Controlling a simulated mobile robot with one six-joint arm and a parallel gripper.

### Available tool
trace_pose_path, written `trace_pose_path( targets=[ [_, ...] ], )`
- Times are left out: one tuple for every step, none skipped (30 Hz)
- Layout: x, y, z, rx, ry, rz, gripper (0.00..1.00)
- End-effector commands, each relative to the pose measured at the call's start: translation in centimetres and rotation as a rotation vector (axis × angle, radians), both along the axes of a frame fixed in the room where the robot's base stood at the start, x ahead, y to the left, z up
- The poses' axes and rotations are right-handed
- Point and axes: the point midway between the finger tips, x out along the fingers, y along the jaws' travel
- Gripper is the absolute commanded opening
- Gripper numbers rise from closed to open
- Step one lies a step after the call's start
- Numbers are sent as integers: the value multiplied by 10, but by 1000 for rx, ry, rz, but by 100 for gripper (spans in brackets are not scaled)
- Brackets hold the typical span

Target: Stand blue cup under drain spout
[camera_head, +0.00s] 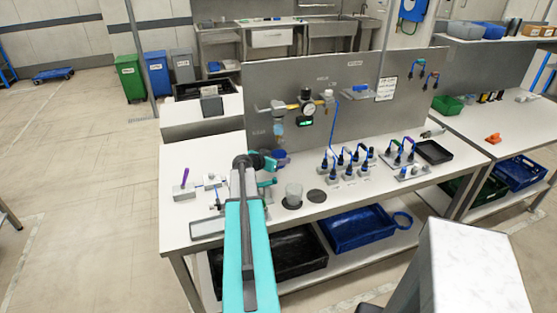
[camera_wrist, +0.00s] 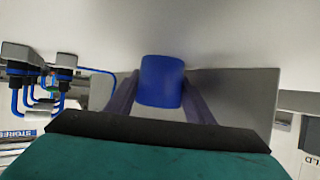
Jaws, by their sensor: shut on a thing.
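The blue cup (camera_wrist: 161,82) is between the two fingers of my gripper (camera_wrist: 160,95) in the wrist view, and the fingers are closed on its sides. In the head view the blue cup (camera_head: 281,158) shows partly behind my gripper (camera_head: 272,165), above the bench top and close to the upright panel. A fitting with a clear bluish bowl (camera_head: 279,130) hangs from the yellow and black pipe assembly on the panel, just above the cup. The drain spout itself is too small to make out, and I cannot tell whether the cup is directly under it.
A clear beaker (camera_head: 293,191) stands near a dark round disc (camera_head: 316,196) on the bench. Several blue-tubed fittings (camera_head: 345,162) stand right of them. A black tray (camera_head: 434,152) is farther right. Small devices and a purple-handled block (camera_head: 184,190) are on the left.

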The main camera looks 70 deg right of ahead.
Motion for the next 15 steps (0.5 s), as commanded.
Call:
trace_pose_path(
  targets=[
    [0,0,-1,0,0,0,23],
    [0,0,0,0,0,0,53],
    [0,0,0,0,0,0,56],
    [0,0,0,0,0,0,56],
    [0,0,0,0,0,0,56],
    [0,0,0,0,0,0,56],
    [0,0,0,0,0,0,56],
    [0,0,0,0,0,0,56],
    [0,0,0,0,0,0,56],
    [0,0,0,0,0,0,56],
    [0,0,0,0,0,0,56],
    [0,0,0,0,0,-1,56],
    [0,0,0,0,0,0,56],
    [0,0,1,0,0,-1,56],
    [0,0,1,0,0,-1,56]
  ],
)
